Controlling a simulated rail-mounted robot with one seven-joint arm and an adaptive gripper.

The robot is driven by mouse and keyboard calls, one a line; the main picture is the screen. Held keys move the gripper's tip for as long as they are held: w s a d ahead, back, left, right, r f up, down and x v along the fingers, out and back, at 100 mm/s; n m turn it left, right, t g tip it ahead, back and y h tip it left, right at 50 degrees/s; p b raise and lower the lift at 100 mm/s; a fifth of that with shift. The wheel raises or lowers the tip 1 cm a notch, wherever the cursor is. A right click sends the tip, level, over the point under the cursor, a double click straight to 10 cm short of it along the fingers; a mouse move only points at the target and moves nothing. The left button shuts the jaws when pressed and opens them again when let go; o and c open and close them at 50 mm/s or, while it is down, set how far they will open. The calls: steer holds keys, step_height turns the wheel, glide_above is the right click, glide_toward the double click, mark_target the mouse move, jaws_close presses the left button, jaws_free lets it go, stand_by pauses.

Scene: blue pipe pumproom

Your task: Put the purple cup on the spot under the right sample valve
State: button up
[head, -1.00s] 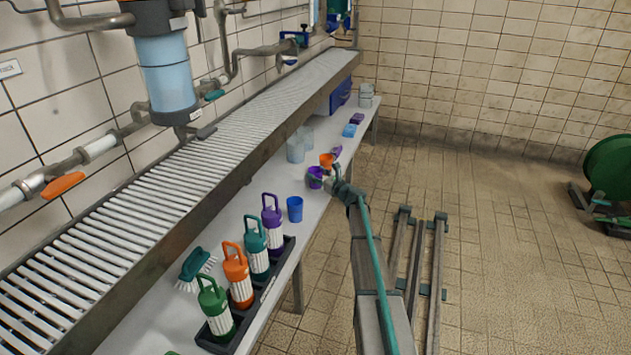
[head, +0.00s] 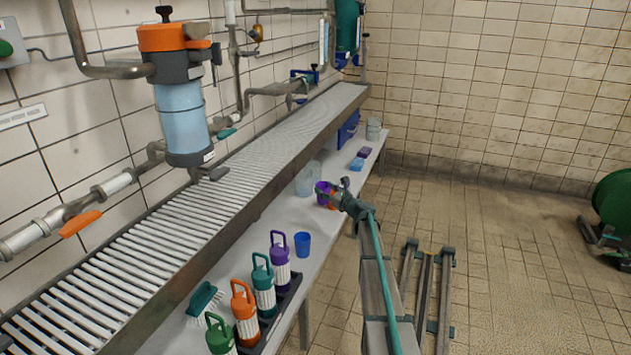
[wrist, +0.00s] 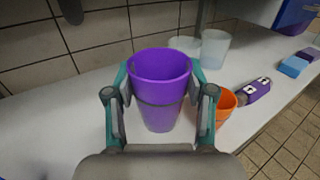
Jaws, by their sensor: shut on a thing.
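The purple cup (head: 324,190) is upright in my gripper (head: 340,193), above the white lower bench. In the wrist view the fingers of my gripper (wrist: 160,103) are shut on both sides of the purple cup (wrist: 160,90), and its open rim faces up. In the head view a pipe with an orange-handled valve (head: 80,223) is at the left. A teal-handled valve (head: 227,133) is farther right on the wall pipes. I cannot tell which is the right sample valve, and no spot under it is clearly visible.
An orange cup (wrist: 225,103) stands right of the held cup. Clear beakers (wrist: 214,48) stand behind. A blue cup (head: 303,244) and a rack of bottles (head: 264,286) are on the near bench. The slatted grating (head: 170,238) runs along the wall above.

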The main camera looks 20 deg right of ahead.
steer(key=s+a+r+p, duration=0.1)
steer(key=a+r+p, duration=0.1)
steer(key=r+p, duration=0.9)
steer(key=s+a+r+p, duration=0.1)
steer(key=r+p, duration=0.5)
steer(key=r, duration=0.9)
steer(key=shift+f+x, duration=0.6)
steer(key=shift+x, duration=2.35)
steer(key=shift+f+x, duration=0.6)
steer(key=shift+x, duration=2.35)
steer(key=shift+f+x, duration=0.65)
steer(key=shift+x, duration=2.3)
steer(key=shift+a+f, duration=0.1)
steer(key=shift+a, duration=0.05)
steer(key=shift+f, duration=0.15)
steer(key=o, duration=1)
